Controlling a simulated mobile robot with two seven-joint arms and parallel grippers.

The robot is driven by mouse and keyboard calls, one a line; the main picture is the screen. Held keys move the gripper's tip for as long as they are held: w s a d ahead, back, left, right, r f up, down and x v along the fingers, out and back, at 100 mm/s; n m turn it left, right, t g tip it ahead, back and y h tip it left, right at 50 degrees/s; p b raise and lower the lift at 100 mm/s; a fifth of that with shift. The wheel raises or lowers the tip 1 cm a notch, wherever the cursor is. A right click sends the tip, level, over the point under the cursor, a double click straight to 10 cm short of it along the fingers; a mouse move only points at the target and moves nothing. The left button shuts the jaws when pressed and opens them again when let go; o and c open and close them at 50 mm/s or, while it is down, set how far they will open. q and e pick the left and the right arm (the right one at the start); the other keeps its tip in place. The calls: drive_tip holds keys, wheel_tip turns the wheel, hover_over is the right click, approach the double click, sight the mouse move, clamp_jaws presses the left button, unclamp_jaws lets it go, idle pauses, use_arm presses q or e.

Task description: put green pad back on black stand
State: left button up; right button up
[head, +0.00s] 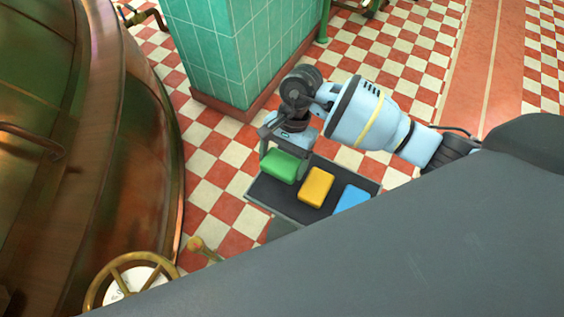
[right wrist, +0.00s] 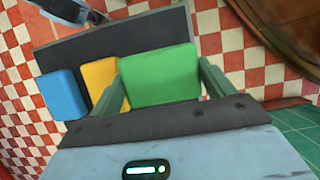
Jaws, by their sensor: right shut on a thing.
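The green pad (head: 279,166) is between the fingers of my right gripper (head: 284,160), which is shut on it. It is over the left end of the black stand (head: 268,191), and I cannot tell whether it touches the top. In the right wrist view the green pad (right wrist: 158,75) fills the space between both fingers, with the dark stand (right wrist: 150,32) behind it. A yellow pad (head: 315,187) lies on the stand beside the green one, and a blue pad (head: 352,199) lies beyond the yellow. My left gripper is not in view.
A green-tiled pillar (head: 225,55) stands just behind the stand. A large copper kettle (head: 120,130) fills the left side, with a brass handwheel (head: 130,262) at the lower left. The red and white checkered floor (head: 215,190) is clear between kettle and stand.

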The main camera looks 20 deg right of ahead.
sight(282, 164)
drive_tip(key=shift+w+f, duration=0.25)
drive_tip(key=shift+w, duration=0.05)
drive_tip(key=shift+d+f, duration=0.1)
drive_tip(key=shift+f, duration=1.45)
drive_tip(key=shift+f+b, duration=0.2)
drive_tip(key=shift+b, duration=0.1)
drive_tip(key=o, duration=0.7)
drive_tip(key=shift+o, duration=0.2)
drive_tip(key=shift+r, duration=0.15)
drive_tip(key=shift+r+p, duration=0.25)
drive_tip(key=shift+p, duration=0.05)
drive_tip(key=v, duration=1.1)
drive_tip(key=shift+r, duration=0.35)
